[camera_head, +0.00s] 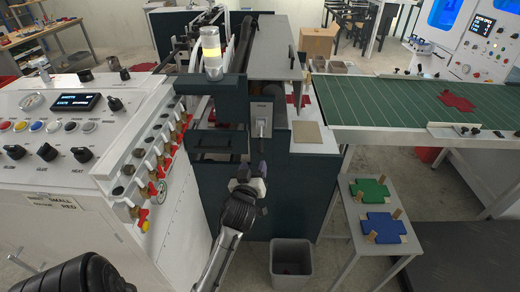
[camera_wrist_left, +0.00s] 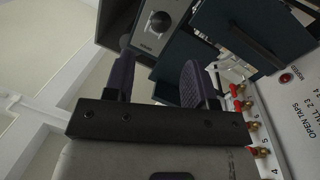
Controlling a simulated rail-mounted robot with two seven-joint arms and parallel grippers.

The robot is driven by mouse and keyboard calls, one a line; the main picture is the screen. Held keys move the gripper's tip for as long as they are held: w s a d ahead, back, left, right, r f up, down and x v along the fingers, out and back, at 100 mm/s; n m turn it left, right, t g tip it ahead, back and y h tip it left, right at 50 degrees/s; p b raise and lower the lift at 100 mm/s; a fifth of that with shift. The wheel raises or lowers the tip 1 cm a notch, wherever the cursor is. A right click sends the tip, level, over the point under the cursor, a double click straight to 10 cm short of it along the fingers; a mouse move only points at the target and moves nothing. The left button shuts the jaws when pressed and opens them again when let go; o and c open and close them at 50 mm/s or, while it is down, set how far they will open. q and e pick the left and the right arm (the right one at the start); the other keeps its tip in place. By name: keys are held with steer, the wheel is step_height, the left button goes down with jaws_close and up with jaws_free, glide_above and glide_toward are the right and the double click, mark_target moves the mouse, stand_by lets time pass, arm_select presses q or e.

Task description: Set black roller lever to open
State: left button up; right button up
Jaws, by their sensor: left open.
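A small grey panel (camera_head: 262,106) is on the front of the dark machine, with a short lever (camera_head: 262,127) on it. My left gripper (camera_head: 250,172) is below the panel in front of the machine. In the wrist view its two purple fingers (camera_wrist_left: 157,75) are apart, with nothing between them, short of the knob. My right gripper is not in view.
Dark machine housing (camera_head: 215,140) juts out left of the panel. A sloping white panel with several red-handled taps (camera_head: 160,150) stands left of my arm. A grey bin (camera_head: 291,258) and a small table (camera_head: 352,222) are at lower right. The green conveyor (camera_head: 370,100) lies right.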

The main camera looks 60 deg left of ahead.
mark_target(259, 151)
arm_select(q)
steer(key=x, duration=1)
steer(key=shift+b, duration=0.3)
jaws_close()
